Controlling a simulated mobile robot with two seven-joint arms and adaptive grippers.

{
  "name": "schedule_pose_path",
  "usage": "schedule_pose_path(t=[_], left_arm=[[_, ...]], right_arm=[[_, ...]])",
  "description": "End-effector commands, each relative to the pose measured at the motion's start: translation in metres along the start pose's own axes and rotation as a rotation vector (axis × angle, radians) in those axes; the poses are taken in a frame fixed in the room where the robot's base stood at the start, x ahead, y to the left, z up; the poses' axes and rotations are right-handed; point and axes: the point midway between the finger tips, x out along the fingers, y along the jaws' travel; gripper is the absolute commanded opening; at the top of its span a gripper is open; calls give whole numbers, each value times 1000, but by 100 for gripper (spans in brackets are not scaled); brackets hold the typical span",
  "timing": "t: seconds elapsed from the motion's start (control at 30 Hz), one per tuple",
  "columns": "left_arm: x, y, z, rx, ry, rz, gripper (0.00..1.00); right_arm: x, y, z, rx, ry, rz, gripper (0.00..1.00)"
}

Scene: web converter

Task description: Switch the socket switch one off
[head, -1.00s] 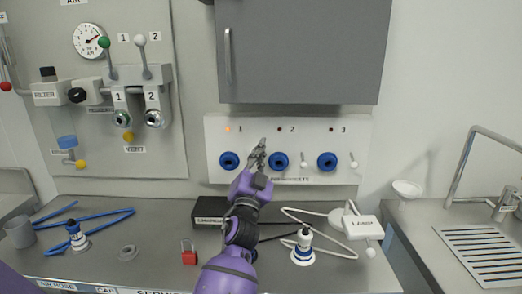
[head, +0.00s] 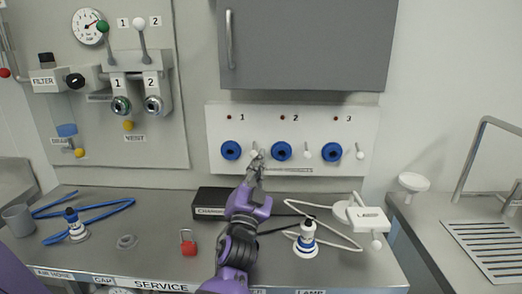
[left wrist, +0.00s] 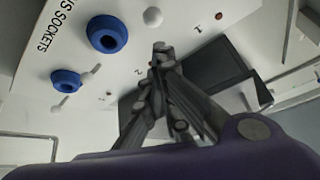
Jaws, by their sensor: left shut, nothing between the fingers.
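The white socket panel (head: 215,125) carries blue sockets and small levers numbered 1 to 3. Switch one (head: 254,146) is the lever right of the first blue socket (head: 231,150); its white knob is at the low end, partly behind my fingertips. That knob also shows in the left wrist view (left wrist: 153,17). The indicator lamp by number 1 (head: 229,117) is dark, like the lamps of 2 and 3. My left gripper (head: 257,162) is shut and empty, its tips just below switch one. In the left wrist view the tips (left wrist: 163,50) look apart from the knob.
A grey cabinet (head: 305,45) overhangs the panel. Switch two (head: 306,150) is close on the right.

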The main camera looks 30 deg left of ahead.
Motion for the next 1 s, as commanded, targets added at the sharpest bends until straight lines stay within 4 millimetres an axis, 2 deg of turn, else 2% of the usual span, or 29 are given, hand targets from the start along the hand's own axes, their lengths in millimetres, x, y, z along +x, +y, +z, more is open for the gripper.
schedule_pose_path(t=[0.03, 0.2, 0.4, 0.57, 1.0], left_arm=[[-14, 0, 1, -1, -4, 0, 0], [-49, 0, 2, -1, -4, 0, 0], [-75, 0, 1, 0, -3, 0, 0], [-82, 0, 0, 0, 0, -1, 0], [-82, 0, 0, 0, -1, -1, 0]], right_arm=[[0, 0, 0, 0, 0, 0, 40], [0, -1, 0, 1, 0, 0, 40], [0, -1, 0, 1, 0, -1, 40], [0, -1, 0, 1, 0, -1, 40], [0, -1, 0, 1, 0, -1, 40]])
